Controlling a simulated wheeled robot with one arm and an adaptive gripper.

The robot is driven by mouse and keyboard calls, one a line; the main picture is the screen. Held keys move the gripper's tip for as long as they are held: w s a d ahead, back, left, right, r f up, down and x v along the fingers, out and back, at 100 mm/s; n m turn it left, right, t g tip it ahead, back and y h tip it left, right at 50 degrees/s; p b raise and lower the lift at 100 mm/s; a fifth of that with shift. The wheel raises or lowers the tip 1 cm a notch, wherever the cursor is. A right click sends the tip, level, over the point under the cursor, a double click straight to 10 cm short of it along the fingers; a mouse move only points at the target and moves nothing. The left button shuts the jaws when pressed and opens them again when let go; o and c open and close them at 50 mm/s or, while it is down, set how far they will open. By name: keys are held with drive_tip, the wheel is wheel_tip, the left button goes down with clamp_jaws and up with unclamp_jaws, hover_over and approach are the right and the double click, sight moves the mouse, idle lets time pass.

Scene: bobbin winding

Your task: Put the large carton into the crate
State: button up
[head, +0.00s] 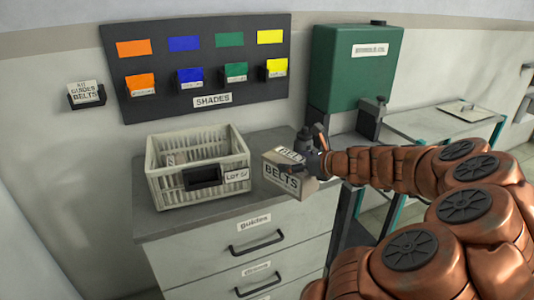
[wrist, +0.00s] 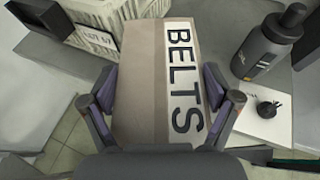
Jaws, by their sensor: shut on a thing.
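The large carton (head: 279,177), a tan box with a white BELTS label, is in my gripper (head: 318,160). In the wrist view the carton (wrist: 140,85) sits between the two fingers of my gripper (wrist: 160,88), which are shut on its sides. In the head view the carton is just right of the crate, near the cabinet top's right part; whether it touches the top I cannot tell. The white slatted crate (head: 163,190) has a dark front handle and a LOT tag. Part of it shows in the wrist view (wrist: 92,35). Something pale is inside it, unclear.
A dark bottle (wrist: 272,42) stands behind the carton. The crate stands on a grey cabinet (head: 258,222) with drawers. A shades board (head: 196,70) hangs behind the crate. A green box (head: 352,75) and a side table (head: 430,122) are to the right.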

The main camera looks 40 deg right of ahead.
drive_tip(key=shift+w+d+f+p, duration=0.55)
drive_tip(key=shift+w+d+f, duration=0.45)
drive_tip(key=shift+w, duration=0.9)
drive_tip(key=shift+w+d+f+p, duration=0.55)
drive_tip(key=shift+w+d, duration=0.8)
drive_tip(key=shift+w, duration=0.6)
drive_tip(key=shift+w+d+f+p, duration=0.55)
drive_tip(key=shift+w+d+f, duration=0.45)
drive_tip(key=shift+w, duration=0.9)
drive_tip(key=shift+d, duration=0.15)
drive_tip(key=o, duration=1.3)
drive_tip(key=shift+c, duration=0.2)
drive_tip(key=shift+r, duration=0.1)
drive_tip(key=shift+r, duration=0.1)
drive_tip(key=b+v, duration=0.1)
drive_tip(key=v, duration=1.1)
drive_tip(key=shift+b, duration=0.4)
